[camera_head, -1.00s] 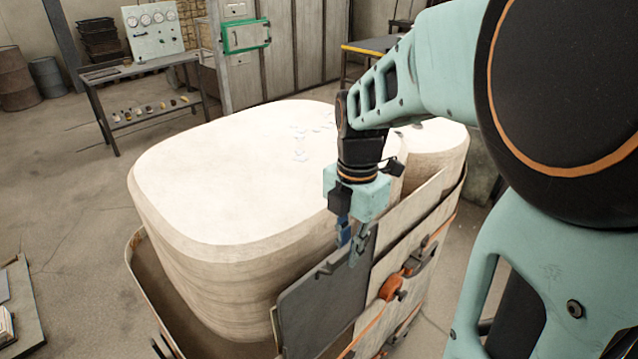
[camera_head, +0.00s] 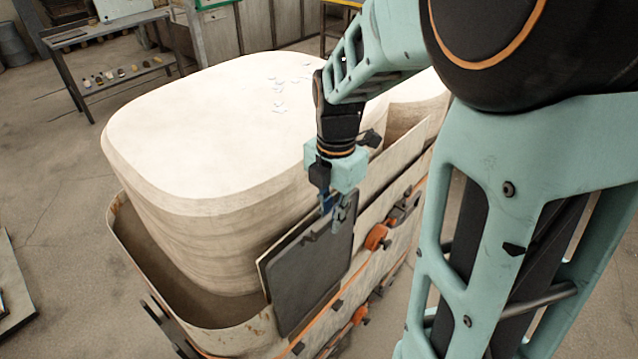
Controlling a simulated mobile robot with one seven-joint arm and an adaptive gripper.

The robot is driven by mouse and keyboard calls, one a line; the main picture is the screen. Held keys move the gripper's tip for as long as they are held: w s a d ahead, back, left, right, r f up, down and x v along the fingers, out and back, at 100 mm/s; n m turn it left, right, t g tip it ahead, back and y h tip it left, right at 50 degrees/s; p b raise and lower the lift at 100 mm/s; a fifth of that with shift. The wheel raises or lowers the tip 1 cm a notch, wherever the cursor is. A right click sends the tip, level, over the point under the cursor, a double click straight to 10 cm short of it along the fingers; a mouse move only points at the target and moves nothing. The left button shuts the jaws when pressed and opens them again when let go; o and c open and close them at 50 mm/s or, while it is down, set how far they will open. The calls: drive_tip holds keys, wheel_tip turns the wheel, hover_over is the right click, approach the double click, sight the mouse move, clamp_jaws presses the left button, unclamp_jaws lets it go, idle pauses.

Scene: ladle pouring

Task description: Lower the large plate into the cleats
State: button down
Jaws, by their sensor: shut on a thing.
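The large plate (camera_head: 312,270) is a dark grey, upright slab, slightly tilted in the picture. My gripper (camera_head: 335,208) is shut on its top edge and holds it from above. The plate is against or just in front of the near wall of the metal casing around the big pale block; I cannot tell whether it touches. Orange cleats or clamps (camera_head: 378,237) sit on the casing wall right of the plate, and another orange one (camera_head: 359,314) is lower down. Any cleats behind the plate are hidden.
The big pale rounded block (camera_head: 200,130) fills the casing (camera_head: 150,250), with a gap at its left. A bench (camera_head: 110,50) with small items stands at the back left. My own arm covers the right side.

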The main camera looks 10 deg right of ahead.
wheel_tip(320, 180, down, 15)
drive_tip(key=b, duration=1.1)
idle(1.1)
drive_tip(key=shift+w+a+f+b, duration=0.1)
drive_tip(key=shift+w+f+b, duration=0.1)
drive_tip(key=shift+f+b, duration=0.3)
idle(0.6)
drive_tip(key=c, duration=1.9)
unclamp_jaws()
drive_tip(key=shift+s, duration=0.1)
wheel_tip(320, 180, up, 12)
